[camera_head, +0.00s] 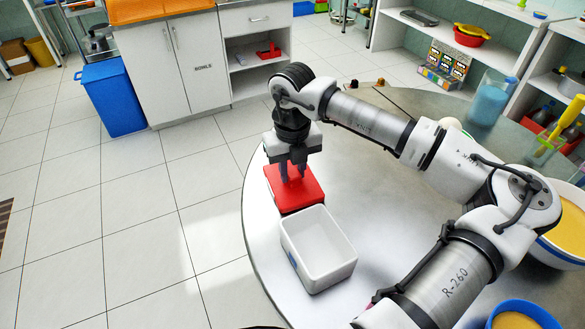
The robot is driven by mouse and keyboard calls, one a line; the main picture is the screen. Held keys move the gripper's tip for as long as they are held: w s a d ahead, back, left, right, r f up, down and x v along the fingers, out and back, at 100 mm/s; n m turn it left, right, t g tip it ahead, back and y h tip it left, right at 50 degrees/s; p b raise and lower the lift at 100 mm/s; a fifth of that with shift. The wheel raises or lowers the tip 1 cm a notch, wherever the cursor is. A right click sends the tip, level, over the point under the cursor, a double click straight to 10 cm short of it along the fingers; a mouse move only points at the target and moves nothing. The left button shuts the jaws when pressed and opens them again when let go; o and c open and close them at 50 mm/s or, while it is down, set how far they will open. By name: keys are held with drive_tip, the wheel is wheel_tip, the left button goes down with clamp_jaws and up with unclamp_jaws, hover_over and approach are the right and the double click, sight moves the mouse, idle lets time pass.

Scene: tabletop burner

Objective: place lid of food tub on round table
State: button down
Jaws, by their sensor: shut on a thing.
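The red lid (292,191) is at the left edge of the round table (262,237), just behind the food tub. My gripper (292,174) points down over the lid and is shut on it, with the fingertips at the lid's top. I cannot tell whether the lid rests on the table or hangs just above it. The white food tub (318,250) stands open and empty on the table, in front of the lid and very close to it.
My arm spans the table's middle and right. A blue-tinted container (489,101) stands at the back right. A bowl of yellow food (568,229) and a blue bowl (525,314) stand at the right. Bare table shows right of the tub and lid. A blue bin (112,97) stands on the floor.

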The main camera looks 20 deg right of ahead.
drive_tip(key=shift+f, duration=0.3)
drive_tip(key=c, duration=0.5)
unclamp_jaws()
drive_tip(key=shift+r+p, duration=3.15)
drive_tip(key=shift+r, duration=3.6)
drive_tip(key=s+d+b, duration=0.3)
drive_tip(key=s, duration=1.2)
drive_tip(key=shift+s+r+b, duration=0.25)
drive_tip(key=shift+s+b, duration=0.1)
drive_tip(key=shift+b, duration=0.05)
